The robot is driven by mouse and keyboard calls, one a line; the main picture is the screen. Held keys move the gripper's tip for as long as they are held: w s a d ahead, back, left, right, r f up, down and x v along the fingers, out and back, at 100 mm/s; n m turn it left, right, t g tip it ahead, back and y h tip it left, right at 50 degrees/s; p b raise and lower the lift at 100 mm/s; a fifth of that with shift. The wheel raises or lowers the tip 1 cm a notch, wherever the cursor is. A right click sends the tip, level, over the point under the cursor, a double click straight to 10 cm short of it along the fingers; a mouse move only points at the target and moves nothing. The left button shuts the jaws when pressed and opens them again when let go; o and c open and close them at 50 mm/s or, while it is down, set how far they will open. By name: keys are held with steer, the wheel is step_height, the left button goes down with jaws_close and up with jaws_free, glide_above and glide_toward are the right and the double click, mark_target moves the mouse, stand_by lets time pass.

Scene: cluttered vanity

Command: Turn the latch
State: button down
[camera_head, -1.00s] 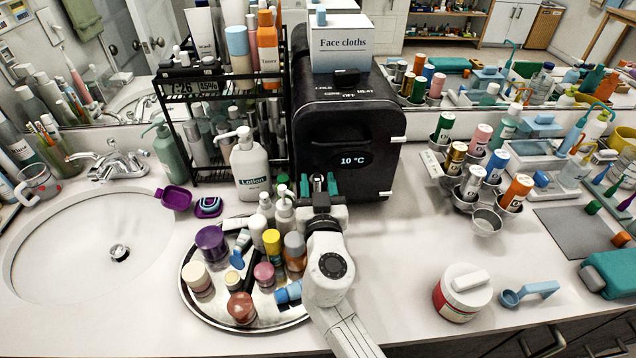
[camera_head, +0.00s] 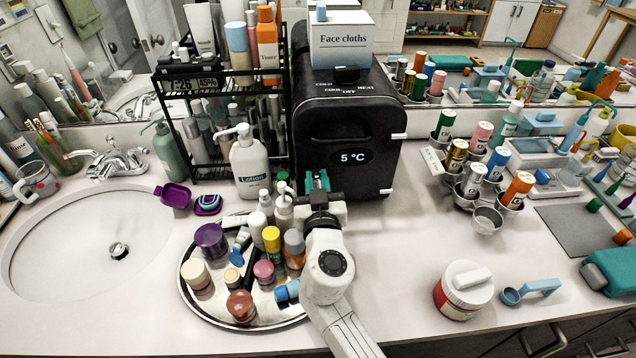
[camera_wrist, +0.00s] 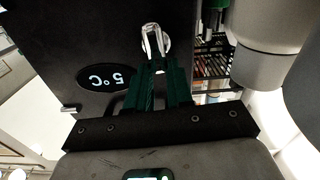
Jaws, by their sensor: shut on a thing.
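The black mini fridge (camera_head: 345,125) stands at the back of the counter, its door closed, with a lit display (camera_head: 355,157) reading 5 °C. The display also shows upside down in the wrist view (camera_wrist: 100,77). The latch (camera_wrist: 154,40) is a small shiny metal lever on the door front, seen in the wrist view just beyond my fingertips. My gripper (camera_head: 317,182) is at the lower left of the door, its green fingers shut on the latch. In the wrist view my gripper (camera_wrist: 160,68) covers the latch's near end. In the head view my fingers hide the latch.
A round tray (camera_head: 200,302) of several bottles and jars sits close left of my arm. A lotion bottle (camera_head: 249,165) and a black rack (camera_head: 215,130) stand left of the fridge. A white-lidded jar (camera_head: 462,290) is at right; the counter between is clear.

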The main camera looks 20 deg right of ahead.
steer(key=shift+w+a+f+n+b, duration=0.15)
steer(key=shift+n+b, duration=0.3)
steer(key=shift+n, duration=0.45)
steer(key=shift+s+a+r+n+b, duration=0.15)
steer(key=shift+n+b, duration=0.3)
steer(key=shift+n, duration=0.45)
steer(key=shift+w+f, duration=0.1)
steer(key=c, duration=1)
jaws_free()
steer(key=shift+a, duration=0.1)
